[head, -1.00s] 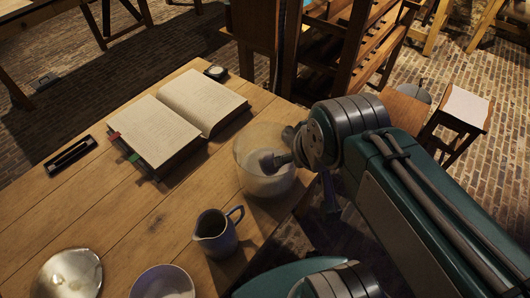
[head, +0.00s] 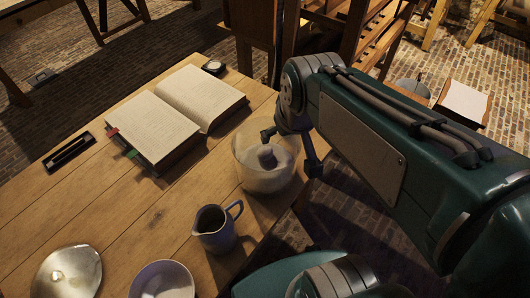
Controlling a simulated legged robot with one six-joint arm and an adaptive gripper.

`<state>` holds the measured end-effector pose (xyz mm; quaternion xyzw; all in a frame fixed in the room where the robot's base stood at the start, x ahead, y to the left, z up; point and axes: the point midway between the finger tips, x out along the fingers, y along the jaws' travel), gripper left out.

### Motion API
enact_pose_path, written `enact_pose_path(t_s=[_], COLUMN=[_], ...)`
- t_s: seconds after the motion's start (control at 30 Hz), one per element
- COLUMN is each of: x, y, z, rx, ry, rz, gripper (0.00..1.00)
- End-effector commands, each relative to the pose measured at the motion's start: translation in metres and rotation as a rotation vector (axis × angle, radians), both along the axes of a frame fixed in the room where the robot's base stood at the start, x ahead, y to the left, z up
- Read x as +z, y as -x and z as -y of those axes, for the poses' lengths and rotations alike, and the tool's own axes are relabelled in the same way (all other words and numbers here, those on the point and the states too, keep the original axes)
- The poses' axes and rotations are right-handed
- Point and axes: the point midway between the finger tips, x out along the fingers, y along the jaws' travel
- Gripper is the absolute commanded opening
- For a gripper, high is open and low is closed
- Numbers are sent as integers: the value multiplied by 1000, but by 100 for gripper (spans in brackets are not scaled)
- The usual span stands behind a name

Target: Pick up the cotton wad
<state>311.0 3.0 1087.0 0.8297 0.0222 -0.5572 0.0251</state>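A pale, whitish lump (head: 155,287), which may be the cotton wad, lies in a white bowl (head: 187,273) at the bottom edge of the head view, cut off by the frame. My gripper (head: 291,152) is at the right rim of a glass jar (head: 240,168), far from the bowl. Its two dark fingers are spread apart with nothing seen between them. The jar holds a pale filling and a grey rounded piece (head: 267,157). I cannot tell whether a finger touches the jar.
A blue-grey jug (head: 216,238) stands between the jar and the bowl. A shiny round dish (head: 67,274) is left of the bowl. An open book (head: 185,110), a black pen tray (head: 68,152) and a small round instrument (head: 214,67) lie farther back on the wooden table (head: 100,215).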

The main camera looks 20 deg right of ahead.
Motion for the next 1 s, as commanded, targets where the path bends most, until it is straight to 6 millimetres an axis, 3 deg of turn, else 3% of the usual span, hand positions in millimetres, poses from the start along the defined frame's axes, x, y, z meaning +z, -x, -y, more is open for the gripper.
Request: enact_pose_path(t_s=[0.37,0.6,0.8,1.0], x=[-52,-100,-138,-154], y=[-71,-111,-134,-140], z=[-2,-3,-4,-4], rx=[75,123,156,168], ry=[16,21,23,24], rz=[-128,-204,-255,-270], gripper=[100,100,100,100])
